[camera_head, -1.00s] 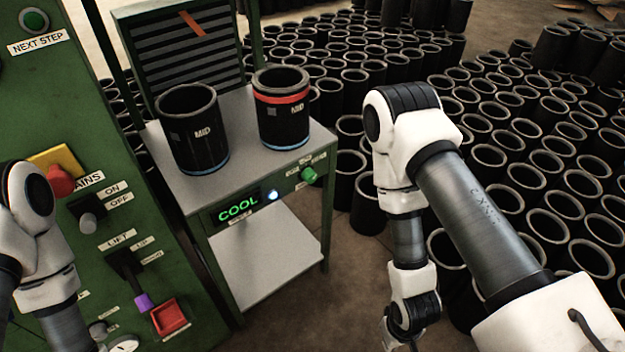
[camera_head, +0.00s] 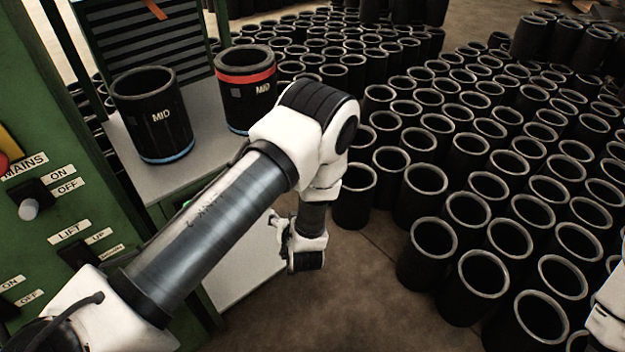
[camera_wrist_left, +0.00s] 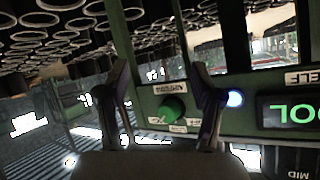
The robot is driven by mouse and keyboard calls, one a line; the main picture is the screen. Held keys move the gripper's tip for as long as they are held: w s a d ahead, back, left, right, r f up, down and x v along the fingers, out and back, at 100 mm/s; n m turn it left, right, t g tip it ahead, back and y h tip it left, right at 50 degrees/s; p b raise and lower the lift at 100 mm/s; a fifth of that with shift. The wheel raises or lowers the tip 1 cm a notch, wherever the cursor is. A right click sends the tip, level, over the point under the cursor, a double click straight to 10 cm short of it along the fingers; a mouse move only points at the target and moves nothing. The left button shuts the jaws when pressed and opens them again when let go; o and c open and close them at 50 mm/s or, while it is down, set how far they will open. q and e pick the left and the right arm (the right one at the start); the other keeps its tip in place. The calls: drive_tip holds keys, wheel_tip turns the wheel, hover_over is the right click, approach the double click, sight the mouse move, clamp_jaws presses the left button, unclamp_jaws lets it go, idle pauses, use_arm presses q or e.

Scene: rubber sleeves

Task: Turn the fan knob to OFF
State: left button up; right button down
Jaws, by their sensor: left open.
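The fan knob (camera_wrist_left: 171,108) is a green round knob on the green front rail of the cooling stand, with small white labels around it. It shows in the left wrist view, between my open fingers in the picture; I see no contact. Its setting is too small to read. In the head view the knob is hidden behind my left arm. My left gripper (camera_head: 283,230) is in front of the stand's right side; it also shows in the left wrist view (camera_wrist_left: 163,98), open and empty. My right gripper is out of view; only part of my right arm shows.
A blue-white lamp (camera_wrist_left: 234,98) and a green display (camera_wrist_left: 290,112) sit beside the knob. Two black sleeves marked MID, one plain (camera_head: 152,115) and one red-banded (camera_head: 245,90), stand on the stand's top (camera_head: 205,125). A green switch panel (camera_head: 50,205) is at left. Many sleeves crowd the floor at right.

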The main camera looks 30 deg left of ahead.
use_arm(q)
drive_tip(key=w+d+r+n+g+y+b, duration=0.1)
drive_tip(key=w+r+n+g+y+b, duration=0.1)
drive_tip(key=w+r+n+y+b, duration=0.4)
drive_tip(key=w+a+r+n+y+p, duration=0.2)
drive_tip(key=w+a, duration=0.1)
drive_tip(key=a, duration=0.3)
drive_tip(key=shift+w+a, duration=0.3)
drive_tip(key=shift+a, duration=0.05)
drive_tip(key=c, duration=1.2)
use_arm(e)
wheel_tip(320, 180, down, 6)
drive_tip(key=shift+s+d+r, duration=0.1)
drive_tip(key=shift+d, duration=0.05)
